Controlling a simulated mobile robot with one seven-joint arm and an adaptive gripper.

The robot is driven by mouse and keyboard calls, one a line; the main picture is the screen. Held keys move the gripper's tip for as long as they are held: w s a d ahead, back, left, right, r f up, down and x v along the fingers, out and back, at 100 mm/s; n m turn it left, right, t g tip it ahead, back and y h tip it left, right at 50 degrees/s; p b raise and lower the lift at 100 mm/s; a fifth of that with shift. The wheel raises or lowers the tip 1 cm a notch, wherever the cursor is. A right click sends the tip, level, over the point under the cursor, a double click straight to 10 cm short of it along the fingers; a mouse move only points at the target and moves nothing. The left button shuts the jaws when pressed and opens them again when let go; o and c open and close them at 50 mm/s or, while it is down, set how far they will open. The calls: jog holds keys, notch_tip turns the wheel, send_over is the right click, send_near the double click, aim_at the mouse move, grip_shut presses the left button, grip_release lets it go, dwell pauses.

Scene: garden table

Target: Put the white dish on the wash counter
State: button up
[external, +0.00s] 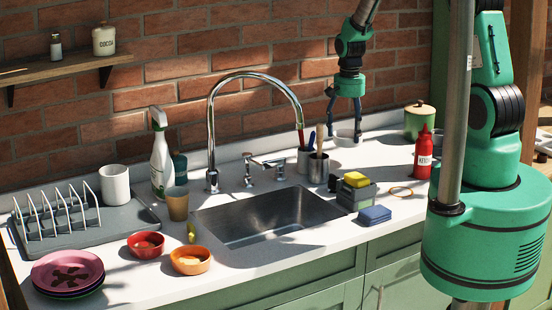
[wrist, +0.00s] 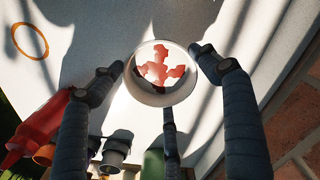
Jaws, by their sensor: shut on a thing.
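The white dish (wrist: 146,90) is a small round bowl with red patches inside. In the wrist view it sits between the dark fingers of my gripper (wrist: 156,62), which is shut on it. In the external view my gripper (external: 344,128) hangs over the back of the white wash counter (external: 385,156), right of the tool cups, with the dish (external: 346,139) at its fingertips. The dish looks roughly level and is low, close to the counter surface; I cannot tell if it touches. The counter also fills the background in the wrist view (wrist: 85,30).
The sink (external: 270,218) and faucet (external: 213,130) are to the left. Cups with tools (external: 318,168), a sponge caddy (external: 356,194), a red bottle (external: 423,155) and a green canister (external: 419,120) stand nearby. An orange ring (external: 401,191) lies on the counter. The brick wall is close behind.

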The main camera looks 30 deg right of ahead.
aim_at(357, 145)
jog(key=shift+m, duration=0.6)
jog(key=shift+s+d+f+p, duration=0.15)
jog(key=shift+s+f+p, duration=0.2)
jog(key=shift+s, duration=0.25)
jog(key=shift+s+d+f+p, duration=0.15)
jog(key=shift+s+f+p, duration=0.15)
jog(key=shift+s, duration=0.3)
jog(key=shift+s+d+f+p, duration=0.15)
jog(key=shift+s+f+p, duration=0.15)
jog(key=shift+s, duration=0.3)
jog(key=w, duration=0.5)
jog(key=w+d+f+p, duration=0.1)
jog(key=w, duration=1)
jog(key=shift+d+f+p, duration=0.15)
jog(key=shift+f+p, duration=0.05)
jog(key=shift+p, duration=0.2)
jog(key=shift+f+p, duration=0.35)
jog(key=shift+f, duration=1.4)
jog(key=shift+f, duration=0.2)
jog(key=o, duration=1.2)
jog(key=shift+o, duration=0.2)
